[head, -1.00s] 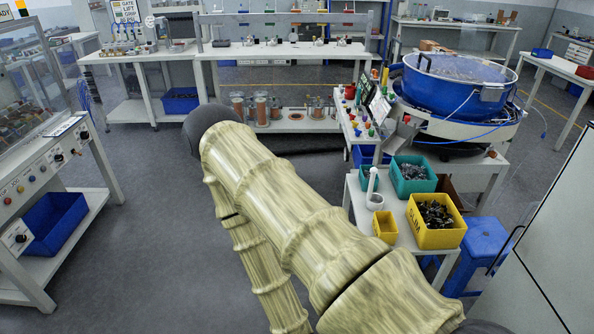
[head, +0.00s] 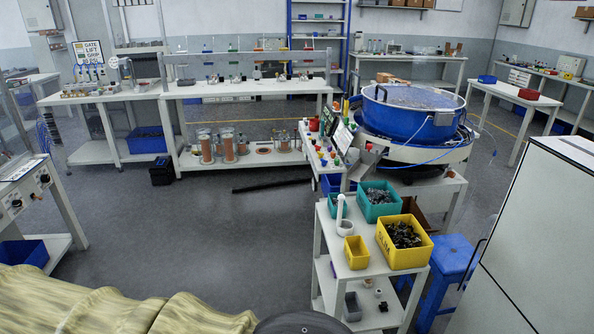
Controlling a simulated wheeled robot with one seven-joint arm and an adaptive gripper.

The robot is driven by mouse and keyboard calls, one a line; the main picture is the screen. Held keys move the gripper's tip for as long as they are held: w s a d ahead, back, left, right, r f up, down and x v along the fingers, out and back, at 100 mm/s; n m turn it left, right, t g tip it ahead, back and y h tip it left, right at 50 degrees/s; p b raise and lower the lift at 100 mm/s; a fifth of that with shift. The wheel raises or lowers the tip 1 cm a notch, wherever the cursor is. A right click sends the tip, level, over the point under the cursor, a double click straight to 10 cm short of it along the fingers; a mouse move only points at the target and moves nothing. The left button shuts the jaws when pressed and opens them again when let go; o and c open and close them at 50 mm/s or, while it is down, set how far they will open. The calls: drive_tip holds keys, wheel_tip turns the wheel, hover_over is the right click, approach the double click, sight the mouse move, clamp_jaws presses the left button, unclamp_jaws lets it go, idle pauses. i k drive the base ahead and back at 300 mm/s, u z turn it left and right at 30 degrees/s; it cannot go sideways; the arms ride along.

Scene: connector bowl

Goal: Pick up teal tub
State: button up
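A teal tub (head: 377,211) full of small dark parts stands at the back of the white cart's top in the head view. A second, smaller teal container (head: 333,207) shows beside it on the left, partly hidden behind a white pipe-like fitting. My arm lies low across the bottom left of the picture, well apart from the cart. My gripper is not in view, so I cannot see whether it is open or shut.
A large yellow bin (head: 404,262) of black parts and a small yellow bin (head: 356,253) share the cart top (head: 374,270). The white fitting (head: 343,226) stands at its left. A blue stool (head: 450,262) is right of the cart. Floor left of the cart is clear.

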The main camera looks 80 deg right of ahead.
sight(333, 202)
drive_tip(key=k, duration=1.25)
drive_tip(key=z, duration=1)
